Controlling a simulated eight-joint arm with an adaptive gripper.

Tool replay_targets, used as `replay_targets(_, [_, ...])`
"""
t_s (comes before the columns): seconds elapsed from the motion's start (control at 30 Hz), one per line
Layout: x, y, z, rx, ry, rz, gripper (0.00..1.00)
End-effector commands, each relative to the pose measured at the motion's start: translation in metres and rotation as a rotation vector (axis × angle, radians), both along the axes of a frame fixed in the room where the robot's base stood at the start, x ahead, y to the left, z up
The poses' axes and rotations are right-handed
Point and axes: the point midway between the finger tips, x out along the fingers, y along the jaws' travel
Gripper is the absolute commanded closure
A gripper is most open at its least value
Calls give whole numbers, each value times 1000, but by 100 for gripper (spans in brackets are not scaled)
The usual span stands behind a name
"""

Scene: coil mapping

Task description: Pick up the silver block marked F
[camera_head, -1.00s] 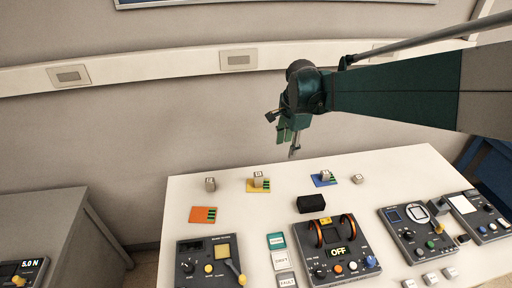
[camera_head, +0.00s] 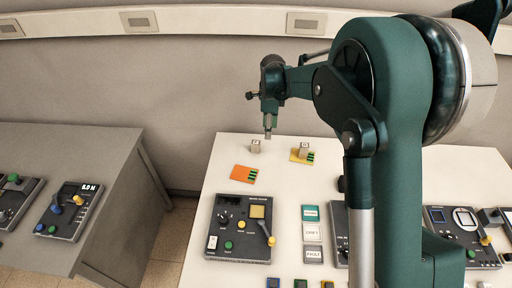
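A small silver block (camera_head: 255,146) stands on the white table behind the orange card. A second silver block (camera_head: 304,148) stands on a yellow card (camera_head: 299,157) to its right. Each has a mark on top, too small to read, so I cannot tell which is F. My gripper (camera_head: 268,134) points down, just above and right of the first block in the picture, with a gap between them. Its fingers appear as one narrow strip, so I cannot tell whether they are open. No block shows in them. My arm hides the table's middle and back right.
An orange card (camera_head: 243,174) lies in front of the first block. A dark control panel (camera_head: 241,228) with knobs and a yellow lever stands nearer. Several label tiles (camera_head: 311,233) lie to its right. Another panel (camera_head: 461,236) stands at right. A grey desk (camera_head: 100,160) stands left, across a floor gap.

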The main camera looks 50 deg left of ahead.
Motion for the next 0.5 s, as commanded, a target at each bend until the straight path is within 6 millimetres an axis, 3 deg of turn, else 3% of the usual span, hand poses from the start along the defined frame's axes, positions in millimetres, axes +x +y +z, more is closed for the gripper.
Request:
replay_targets(0.2, [-27,34,-31,-20,14,-35,62])
replay_targets(0.5, [-36,44,-41,-28,19,-49,62])
